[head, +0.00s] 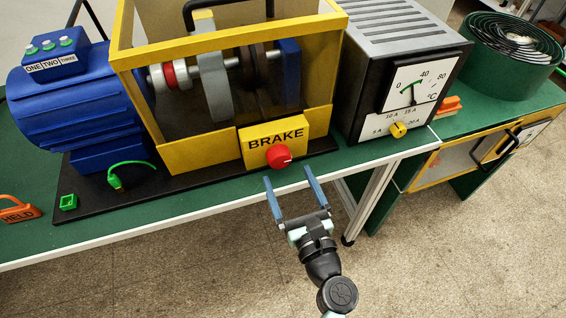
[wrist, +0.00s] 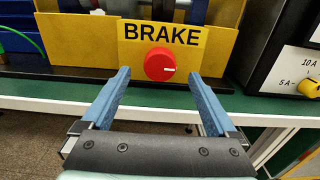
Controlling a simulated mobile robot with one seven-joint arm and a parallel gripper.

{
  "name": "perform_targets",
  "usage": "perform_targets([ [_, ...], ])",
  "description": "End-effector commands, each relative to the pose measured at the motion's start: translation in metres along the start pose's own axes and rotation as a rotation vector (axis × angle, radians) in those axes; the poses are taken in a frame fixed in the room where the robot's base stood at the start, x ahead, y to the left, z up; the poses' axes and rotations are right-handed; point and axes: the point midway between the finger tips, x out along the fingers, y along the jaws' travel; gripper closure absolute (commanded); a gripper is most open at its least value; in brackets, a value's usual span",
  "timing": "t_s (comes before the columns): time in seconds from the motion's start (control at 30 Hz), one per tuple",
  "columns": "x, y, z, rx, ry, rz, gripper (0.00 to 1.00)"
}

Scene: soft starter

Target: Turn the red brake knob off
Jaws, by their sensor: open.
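The red brake knob (head: 278,156) sits on the yellow BRAKE panel (head: 260,141) at the front of the yellow machine guard. In the wrist view the red knob (wrist: 160,65) shows a white mark pointing right, and the BRAKE panel (wrist: 190,48) is behind it. My gripper (head: 287,182) is open and empty, in front of and slightly below the knob, with its fingers pointing toward the panel. In the wrist view the blue fingers of my gripper (wrist: 163,78) spread to either side below the knob, apart from it.
A grey meter box (head: 400,70) with a yellow dial (head: 398,130) stands right of the guard. A blue motor (head: 75,100), a green plug (head: 116,182) and an orange HELD tag (head: 18,211) are to the left. The bench's front edge runs below the panel.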

Motion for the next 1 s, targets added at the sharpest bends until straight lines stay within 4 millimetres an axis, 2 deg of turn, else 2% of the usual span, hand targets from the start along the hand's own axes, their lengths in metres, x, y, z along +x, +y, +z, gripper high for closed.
perform_targets([
  [0.1, 0.022, 0.000, 0.001, -0.001, -0.002, 0.001, 0.06],
  [0.3, 0.041, 0.000, 0.000, -0.001, 0.000, 0.000, 0.06],
  [0.67, 0.045, 0.000, 0.000, -0.002, 0.000, 0.000, 0.06],
  [1.0, 0.045, 0.000, 0.000, -0.002, 0.000, 0.000, 0.68],
])
